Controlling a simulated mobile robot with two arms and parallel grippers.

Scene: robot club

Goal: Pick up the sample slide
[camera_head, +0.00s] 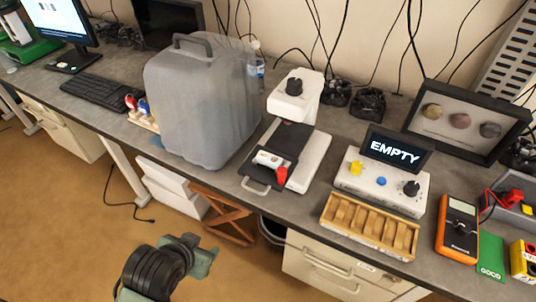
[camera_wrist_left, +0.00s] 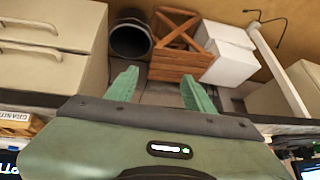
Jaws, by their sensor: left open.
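A small white piece (camera_head: 268,159), which looks like the sample slide, lies on the black pull-out tray (camera_head: 254,171) of a white microscope-like device (camera_head: 296,101). A red knob or cap (camera_head: 281,176) stands at the tray's right front. My left gripper (camera_head: 205,250) is low in front of the bench, well apart from the tray. In the left wrist view its two green fingers (camera_wrist_left: 160,88) are spread with nothing between them. The slide does not show in that view. My right gripper is in neither view.
Below the bench are a wooden crate (camera_wrist_left: 177,45), white boxes (camera_wrist_left: 228,55) and a dark bin (camera_wrist_left: 130,35).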

